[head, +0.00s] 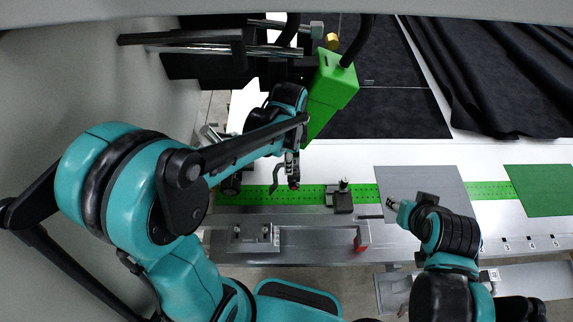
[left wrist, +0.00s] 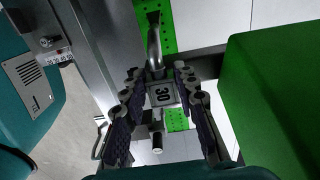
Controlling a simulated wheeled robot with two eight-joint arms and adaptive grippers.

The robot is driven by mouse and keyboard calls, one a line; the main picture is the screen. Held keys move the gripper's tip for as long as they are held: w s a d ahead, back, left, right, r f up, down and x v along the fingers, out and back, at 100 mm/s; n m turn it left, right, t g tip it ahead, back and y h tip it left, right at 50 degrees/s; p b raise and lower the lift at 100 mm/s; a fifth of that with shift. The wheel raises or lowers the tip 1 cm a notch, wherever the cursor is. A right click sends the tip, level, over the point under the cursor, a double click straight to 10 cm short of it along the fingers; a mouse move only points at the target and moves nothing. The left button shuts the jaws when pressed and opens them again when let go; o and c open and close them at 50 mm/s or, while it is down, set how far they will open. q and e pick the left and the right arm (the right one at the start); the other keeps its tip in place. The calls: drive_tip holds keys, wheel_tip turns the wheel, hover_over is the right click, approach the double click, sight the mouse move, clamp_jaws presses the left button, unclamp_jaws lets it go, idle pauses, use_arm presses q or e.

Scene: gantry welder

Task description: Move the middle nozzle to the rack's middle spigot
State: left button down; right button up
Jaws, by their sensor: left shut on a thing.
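My left gripper (head: 291,170) hangs over the left part of the green perforated strip. In the left wrist view its two dark padded fingers (left wrist: 156,78) are shut on a nozzle (left wrist: 161,94) with a bent grey metal tube and a block marked "30". The nozzle is held above the strip; its lower end is partly hidden between the fingers. A low metal fixture (head: 255,236) with small upright parts sits on the front rail; I cannot tell whether it is the rack, and no spigot is clear. My right gripper (head: 394,205) is over the grey plate, too small to read.
A bright green welder head (head: 331,84) stands close beside my left arm. A grey clamp block (head: 340,196) sits on the green strip (head: 308,194). A red bracket (head: 361,240) stands on the front rail. A grey plate (head: 421,181) lies to the right.

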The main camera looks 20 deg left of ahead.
use_arm(q)
wheel_tip(320, 180, up, 9)
drive_tip(key=shift+r+p, duration=0.1)
drive_tip(key=shift+p, duration=0.65)
wheel_tip(320, 180, up, 2)
drive_tip(key=shift+r+p, duration=0.15)
drive_tip(key=shift+p, duration=0.65)
